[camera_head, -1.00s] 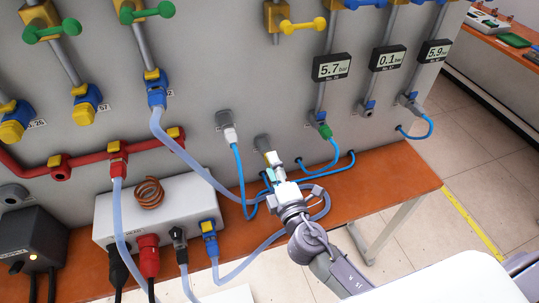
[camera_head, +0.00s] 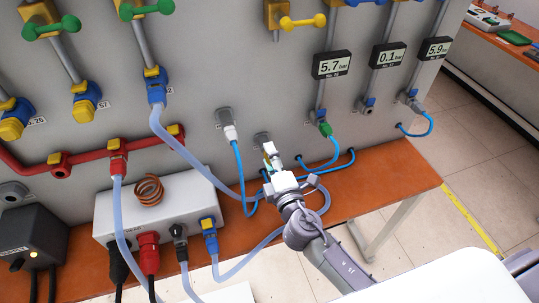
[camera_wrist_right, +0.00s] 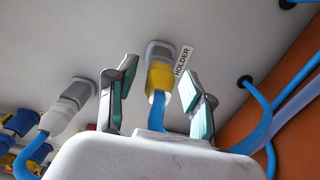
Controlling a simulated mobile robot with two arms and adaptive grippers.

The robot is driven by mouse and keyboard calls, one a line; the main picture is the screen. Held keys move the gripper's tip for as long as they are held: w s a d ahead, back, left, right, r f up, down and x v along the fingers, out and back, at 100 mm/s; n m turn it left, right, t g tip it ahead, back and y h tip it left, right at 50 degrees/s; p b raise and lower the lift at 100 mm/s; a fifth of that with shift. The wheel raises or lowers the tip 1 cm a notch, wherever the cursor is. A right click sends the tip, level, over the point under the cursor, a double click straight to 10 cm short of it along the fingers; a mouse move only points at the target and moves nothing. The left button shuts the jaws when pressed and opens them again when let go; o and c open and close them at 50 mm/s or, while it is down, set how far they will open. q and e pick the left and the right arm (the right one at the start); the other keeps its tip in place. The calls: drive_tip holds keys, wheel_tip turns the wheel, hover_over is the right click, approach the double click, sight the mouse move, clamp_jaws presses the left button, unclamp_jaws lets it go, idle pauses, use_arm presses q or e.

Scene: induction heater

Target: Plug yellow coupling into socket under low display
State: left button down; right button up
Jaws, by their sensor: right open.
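The yellow coupling (camera_wrist_right: 159,76) sits in a grey socket labelled HOLDER on the panel, with a blue hose hanging from it. My right gripper (camera_wrist_right: 158,95) is open, with one finger on each side of the coupling, and a gap shows on both sides. In the head view my right gripper (camera_head: 271,160) is in front of the holder (camera_head: 262,139) and hides most of the coupling. The low display (camera_head: 388,58) reads 0.1 bar. My left gripper is not in view.
A white coupling (camera_head: 231,132) with a blue hose is plugged in left of the holder. Displays reading 5.7 (camera_head: 332,65) and 5.9 (camera_head: 434,50) flank the low one, with hoses plugged in below. Loose hoses lie on the orange bench (camera_head: 400,180). A grey heater box (camera_head: 190,203) stands left.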

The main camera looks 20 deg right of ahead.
idle(0.7)
clamp_jaws()
drive_tip(key=shift+s, duration=0.1)
drive_tip(key=shift+s+d+b, duration=0.1)
drive_tip(key=shift+s+b, duration=0.6)
drive_tip(key=shift+s, duration=2.2)
drive_tip(key=shift+r, duration=0.1)
